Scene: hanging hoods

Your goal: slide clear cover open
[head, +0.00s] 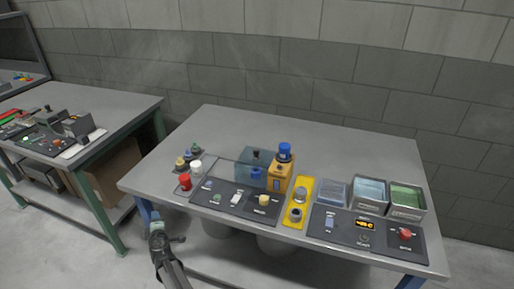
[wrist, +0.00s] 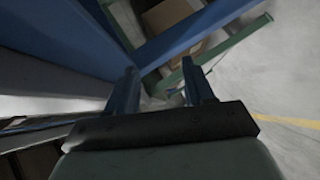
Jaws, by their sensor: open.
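A clear bluish cover (head: 252,166) stands on the dark control panel (head: 228,197) near the middle of the table. A blue part (head: 256,174) shows through it, and a dark knob (head: 256,153) shows at its top. Thin rail-like lines run from it to the left. An orange box with a blue cap (head: 284,150) stands close against its right side. My gripper (head: 160,232) is in front of the table's front left edge, well away from the cover. In the wrist view my gripper (wrist: 160,78) is open, with nothing between its fingers.
A yellow button plate (head: 298,203), a second panel (head: 365,232) and several bins (head: 407,199) lie to the right. The back of the table (head: 310,135) is clear. Another bench (head: 75,110) stands left.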

